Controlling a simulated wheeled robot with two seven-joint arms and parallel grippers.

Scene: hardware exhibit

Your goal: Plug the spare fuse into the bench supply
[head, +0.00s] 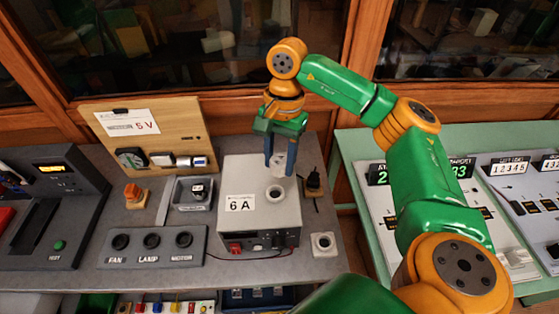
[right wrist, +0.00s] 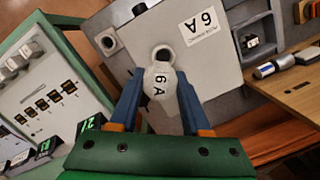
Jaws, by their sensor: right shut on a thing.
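My right gripper (head: 281,168) is shut on the spare fuse, a white rounded plug marked "6 A" (right wrist: 159,83). In the head view the fuse (head: 277,171) hangs between the blue fingers, just above and behind the round socket (head: 275,194). The socket is on top of the bench supply (head: 243,205), a light grey box labelled "6 A". In the right wrist view the socket's dark opening (right wrist: 163,54) shows just beyond the fuse, and the fuse hides part of its rim. I cannot tell how large the gap is. My left gripper is not in view.
A wooden "5 V" board (head: 150,135) stands behind. A dark plug-like item (head: 313,183) is close right.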

